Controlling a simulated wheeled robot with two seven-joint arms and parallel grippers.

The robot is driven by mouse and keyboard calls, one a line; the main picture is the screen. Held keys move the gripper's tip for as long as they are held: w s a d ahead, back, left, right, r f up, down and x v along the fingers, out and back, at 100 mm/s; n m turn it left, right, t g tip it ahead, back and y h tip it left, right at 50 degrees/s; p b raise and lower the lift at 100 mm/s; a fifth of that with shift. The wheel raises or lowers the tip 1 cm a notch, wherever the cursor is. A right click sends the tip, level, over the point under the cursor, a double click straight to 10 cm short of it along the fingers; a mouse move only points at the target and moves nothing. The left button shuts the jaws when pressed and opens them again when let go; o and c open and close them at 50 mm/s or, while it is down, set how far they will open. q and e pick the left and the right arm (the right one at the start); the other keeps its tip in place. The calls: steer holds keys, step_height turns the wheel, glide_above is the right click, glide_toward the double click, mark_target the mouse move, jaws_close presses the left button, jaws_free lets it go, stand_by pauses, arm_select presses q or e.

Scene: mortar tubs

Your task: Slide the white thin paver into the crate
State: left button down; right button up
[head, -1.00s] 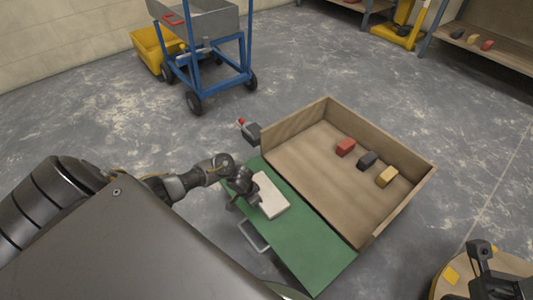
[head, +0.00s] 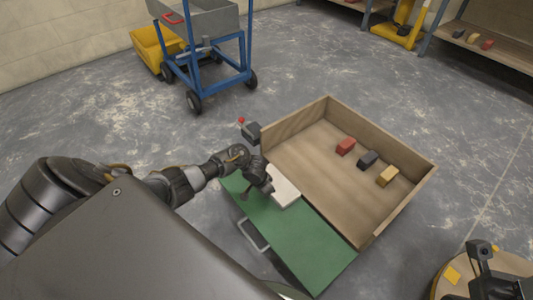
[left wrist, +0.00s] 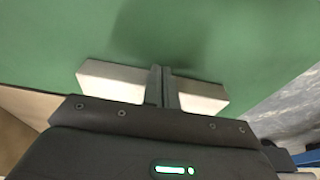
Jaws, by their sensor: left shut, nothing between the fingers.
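The white thin paver (head: 285,187) lies flat on the green board (head: 305,245), at the edge beside the crate's open side. The wooden crate (head: 408,200) stands to the right of the board. My left gripper (head: 268,186) is shut and low over the board, at the paver's left side. In the left wrist view the shut fingers (left wrist: 163,85) are against or just over the paver (left wrist: 110,85), hiding its middle; my gripper body hides its lower part. A dark end of my right arm (head: 482,262) shows at the lower right; its fingers are unclear.
The crate floor near the board is clear. A grey clamp-like device (head: 251,132) with a red knob sits at the crate's left corner. A blue cart (head: 215,75) stands behind.

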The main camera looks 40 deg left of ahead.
mark_target(276, 185)
arm_select(q)
steer(key=shift+w+d+b, duration=0.2)
steer(key=shift+w+d, duration=0.05)
steer(key=shift+w, duration=0.5)
steer(key=shift+w+d+b, duration=0.15)
steer(key=shift+w+d, duration=0.05)
steer(key=shift+w, duration=0.5)
steer(key=shift+w+d+b, duration=0.2)
steer(key=shift+w+d, duration=0.05)
steer(key=shift+w, duration=0.5)
